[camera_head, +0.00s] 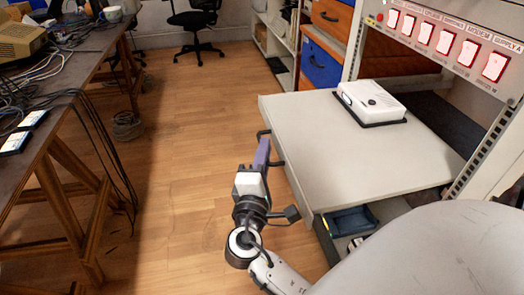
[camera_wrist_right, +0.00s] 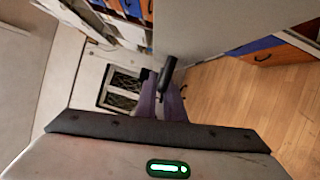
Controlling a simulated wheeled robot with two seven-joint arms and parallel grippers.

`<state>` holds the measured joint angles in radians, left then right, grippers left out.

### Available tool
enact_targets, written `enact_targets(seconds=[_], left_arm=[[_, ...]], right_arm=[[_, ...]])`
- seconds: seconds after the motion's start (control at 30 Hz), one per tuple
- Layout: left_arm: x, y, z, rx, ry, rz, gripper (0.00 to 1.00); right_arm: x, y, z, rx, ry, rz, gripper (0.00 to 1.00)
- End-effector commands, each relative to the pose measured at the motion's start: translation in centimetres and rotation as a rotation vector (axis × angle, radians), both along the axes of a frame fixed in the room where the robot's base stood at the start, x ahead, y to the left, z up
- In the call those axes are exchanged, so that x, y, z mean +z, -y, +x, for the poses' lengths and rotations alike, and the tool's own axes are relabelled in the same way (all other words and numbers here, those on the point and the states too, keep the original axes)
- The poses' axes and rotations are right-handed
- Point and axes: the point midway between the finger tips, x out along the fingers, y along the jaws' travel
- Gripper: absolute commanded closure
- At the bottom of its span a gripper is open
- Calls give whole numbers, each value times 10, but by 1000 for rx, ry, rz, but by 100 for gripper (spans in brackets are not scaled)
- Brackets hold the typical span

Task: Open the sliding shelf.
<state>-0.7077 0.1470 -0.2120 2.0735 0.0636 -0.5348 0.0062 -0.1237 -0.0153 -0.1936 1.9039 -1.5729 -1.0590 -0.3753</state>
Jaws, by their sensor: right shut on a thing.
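The sliding shelf (camera_head: 350,150) is a flat pale grey board that sticks out of the rack at the right of the head view. A black handle (camera_head: 261,133) is on its front edge; it also shows in the wrist view (camera_wrist_right: 168,70). My right gripper (camera_head: 263,150) has purple fingers and is shut on this handle. Its fingers (camera_wrist_right: 162,104) hide part of the handle in the wrist view. My left gripper is not in view.
A white box-shaped device (camera_head: 368,100) lies on the shelf's far part. The rack (camera_head: 455,45) has a row of red-lit switches. An open drawer with a blue tray (camera_head: 352,220) is below the shelf. A cluttered table (camera_head: 75,75) stands at left. The wooden floor between is clear.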

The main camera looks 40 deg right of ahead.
Motion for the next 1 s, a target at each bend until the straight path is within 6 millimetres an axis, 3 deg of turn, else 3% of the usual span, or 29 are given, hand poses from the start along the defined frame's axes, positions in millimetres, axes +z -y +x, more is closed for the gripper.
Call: enact_targets(seconds=[0.47, 0.5, 0.6, 1.0], left_arm=[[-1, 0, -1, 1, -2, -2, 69], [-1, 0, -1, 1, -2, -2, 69], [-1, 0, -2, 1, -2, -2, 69], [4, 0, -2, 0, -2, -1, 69]], right_arm=[[-1, 0, -1, -11, -2, 0, 100], [-1, 0, -1, -11, -2, 0, 85], [-1, 0, -1, -10, -2, 0, 73], [6, 0, 0, -8, 0, -1, 73]])
